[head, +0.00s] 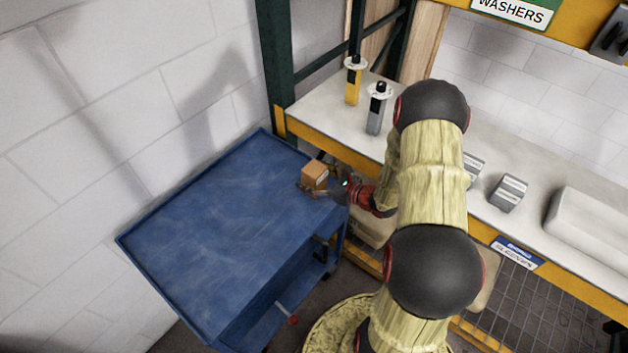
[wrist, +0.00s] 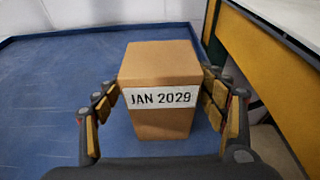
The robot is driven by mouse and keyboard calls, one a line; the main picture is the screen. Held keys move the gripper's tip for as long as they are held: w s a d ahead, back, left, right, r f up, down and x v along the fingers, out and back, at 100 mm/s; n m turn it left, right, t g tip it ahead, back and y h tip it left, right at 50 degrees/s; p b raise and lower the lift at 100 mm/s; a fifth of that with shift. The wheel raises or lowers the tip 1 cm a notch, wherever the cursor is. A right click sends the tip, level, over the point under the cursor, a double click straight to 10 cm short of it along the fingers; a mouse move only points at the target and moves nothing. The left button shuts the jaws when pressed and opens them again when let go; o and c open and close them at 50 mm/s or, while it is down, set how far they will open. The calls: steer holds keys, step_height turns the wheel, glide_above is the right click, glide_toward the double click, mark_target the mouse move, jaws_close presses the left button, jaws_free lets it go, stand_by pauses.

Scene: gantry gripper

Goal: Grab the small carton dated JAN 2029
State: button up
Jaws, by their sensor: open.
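The small brown carton (wrist: 158,68) stands upright on the blue cart top (wrist: 60,80) in the wrist view, with a white label reading JAN 2029 facing me. My gripper (wrist: 162,112) is open, with one finger on each side of the carton. The right finger is very near the carton's side; whether it touches I cannot tell. A small gap shows on the left. In the head view the carton (head: 314,175) sits near the cart's right edge, with my gripper (head: 322,190) at it, partly hidden by my arm.
A shelf with a yellow front edge (head: 345,154) runs close along the cart's right side. On it stand a yellow bottle (head: 353,85), a grey bottle (head: 375,112) and small grey boxes (head: 509,193). The rest of the blue cart top (head: 210,230) is clear.

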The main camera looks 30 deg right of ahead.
steer(key=x, duration=0.3)
steer(key=shift+w+f+b, duration=0.15)
steer(key=shift+w+b, duration=0.1)
steer(key=shift+b, duration=0.15)
steer(key=shift+c, duration=1.1)
steer(key=c, duration=1.4)
steer(key=shift+o, duration=0.2)
